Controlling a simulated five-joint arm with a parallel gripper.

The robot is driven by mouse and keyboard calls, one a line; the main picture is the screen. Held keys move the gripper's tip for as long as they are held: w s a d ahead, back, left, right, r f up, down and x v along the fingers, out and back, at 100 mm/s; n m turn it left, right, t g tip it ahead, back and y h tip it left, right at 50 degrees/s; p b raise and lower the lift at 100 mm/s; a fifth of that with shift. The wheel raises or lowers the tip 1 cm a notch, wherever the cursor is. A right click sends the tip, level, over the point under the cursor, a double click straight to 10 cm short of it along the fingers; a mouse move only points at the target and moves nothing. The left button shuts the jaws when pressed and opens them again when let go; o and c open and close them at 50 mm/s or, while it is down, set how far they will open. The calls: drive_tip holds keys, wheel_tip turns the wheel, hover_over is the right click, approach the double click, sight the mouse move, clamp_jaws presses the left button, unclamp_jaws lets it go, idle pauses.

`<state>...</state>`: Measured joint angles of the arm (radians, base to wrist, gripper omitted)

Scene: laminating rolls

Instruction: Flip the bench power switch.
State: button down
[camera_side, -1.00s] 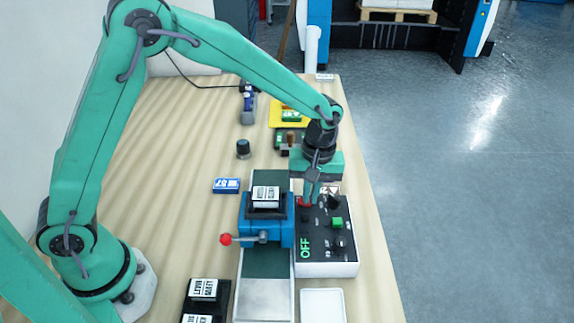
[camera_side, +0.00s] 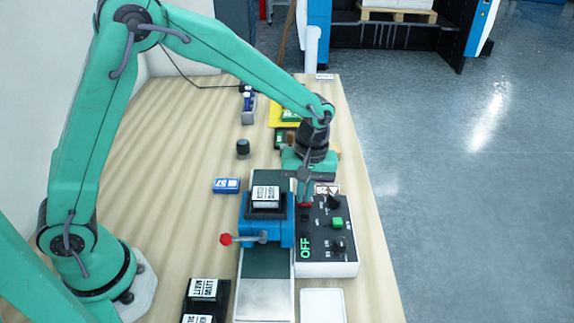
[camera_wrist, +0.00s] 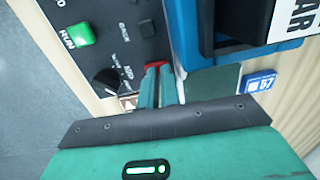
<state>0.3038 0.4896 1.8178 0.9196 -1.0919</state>
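The control box (camera_side: 345,268) has a black top panel with a green button (camera_side: 337,223), dark knobs and a green OFF readout (camera_side: 305,247). A red switch (camera_wrist: 156,65) sits at the panel's edge in the wrist view, right at my fingertips. My gripper (camera_side: 305,200) points down over the far left part of the panel. Its two fingers (camera_wrist: 160,72) lie close together with nothing seen between them. The fingertips partly hide the red switch, and I cannot tell whether they touch it. The green button is labelled RUN in the wrist view (camera_wrist: 78,35).
A blue laminating unit (camera_side: 268,228) with a red-knobbed lever stands just left of the box. A white tray (camera_side: 322,305) lies in front. Blue (camera_side: 227,185) and yellow items lie further back. The table's right edge is close to the box.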

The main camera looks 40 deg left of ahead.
drive_tip(key=shift+s+a+f, duration=0.25)
drive_tip(key=shift+s+f, duration=0.05)
drive_tip(key=shift+s, duration=0.1)
wheel_tip(320, 180, up, 15)
drive_tip(key=w+d, duration=0.1)
drive_tip(key=shift+w+f, duration=0.15)
drive_tip(key=shift+w, duration=0.05)
idle(0.5)
drive_tip(key=s+a+r+m+t, duration=0.35)
drive_tip(key=s+a+r, duration=0.25)
drive_tip(key=s+a, duration=0.25)
drive_tip(key=s+a+f+m+t, duration=0.1)
drive_tip(key=s+a+m, duration=0.1)
drive_tip(key=s, duration=0.4)
drive_tip(key=s+a+f+m+t, duration=0.1)
drive_tip(key=s+a+m+t, duration=0.1)
drive_tip(key=s, duration=0.3)
drive_tip(key=shift+s+a+m, duration=0.35)
drive_tip(key=shift+a+m, duration=0.25)
drive_tip(key=shift+m, duration=0.15)
